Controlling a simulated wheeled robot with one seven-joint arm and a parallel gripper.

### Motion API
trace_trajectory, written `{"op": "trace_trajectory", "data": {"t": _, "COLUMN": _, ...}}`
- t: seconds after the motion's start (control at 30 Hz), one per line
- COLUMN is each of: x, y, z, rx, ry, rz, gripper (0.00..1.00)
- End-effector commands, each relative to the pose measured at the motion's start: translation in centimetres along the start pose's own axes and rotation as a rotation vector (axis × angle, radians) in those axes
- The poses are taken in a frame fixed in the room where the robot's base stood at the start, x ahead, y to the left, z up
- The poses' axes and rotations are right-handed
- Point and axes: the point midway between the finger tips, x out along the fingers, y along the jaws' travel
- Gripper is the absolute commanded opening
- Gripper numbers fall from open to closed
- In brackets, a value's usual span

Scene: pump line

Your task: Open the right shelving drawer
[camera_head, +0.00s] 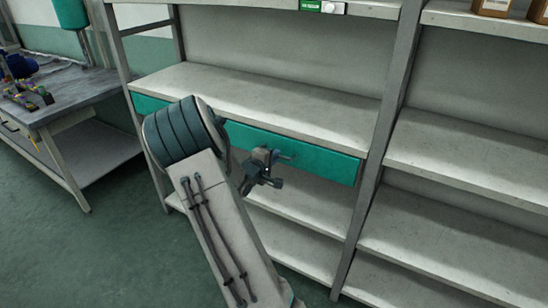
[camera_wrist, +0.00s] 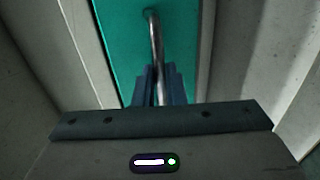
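The teal shelving drawer (camera_head: 310,158) sits under the middle shelf board of the left rack and looks closed, its front in line with the rack. Its metal bar handle (camera_wrist: 155,38) runs away from my gripper in the wrist view, and the teal front (camera_wrist: 120,45) is behind it. My gripper (camera_wrist: 160,82) has its two dark fingers close on either side of the handle and seems shut on it. In the head view my gripper (camera_head: 264,166) is at the drawer front; my arm hides part of the drawer.
A grey workbench (camera_head: 85,95) with small parts stands at the left. Another rack with open shelves (camera_head: 470,155) adjoins on the right. Brown containers (camera_head: 493,6) stand on its top shelf. Green floor (camera_head: 100,240) is clear at the lower left.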

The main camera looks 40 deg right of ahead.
Motion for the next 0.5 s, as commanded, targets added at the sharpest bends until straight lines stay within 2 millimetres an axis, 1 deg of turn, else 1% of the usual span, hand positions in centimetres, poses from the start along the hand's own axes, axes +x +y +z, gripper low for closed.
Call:
{"op": "trace_trajectory", "data": {"t": 0.17, "x": -0.3, "y": -0.1, "z": 0.0, "rx": 0.001, "ry": 0.001, "rz": -0.001, "gripper": 0.0}}
{"op": "trace_trajectory", "data": {"t": 0.27, "x": -1.2, "y": -0.5, "z": -0.1, "rx": 0.002, "ry": 0.002, "rz": -0.002, "gripper": 0.0}}
{"op": "trace_trajectory", "data": {"t": 0.37, "x": -2.9, "y": -1.0, "z": -0.1, "rx": 0.003, "ry": 0.003, "rz": -0.002, "gripper": 0.0}}
{"op": "trace_trajectory", "data": {"t": 0.47, "x": -5.2, "y": -1.6, "z": -0.1, "rx": 0.004, "ry": 0.004, "rz": -0.002, "gripper": 0.0}}
{"op": "trace_trajectory", "data": {"t": 0.5, "x": -6.4, "y": -1.8, "z": -0.1, "rx": 0.003, "ry": 0.006, "rz": -0.001, "gripper": 0.0}}
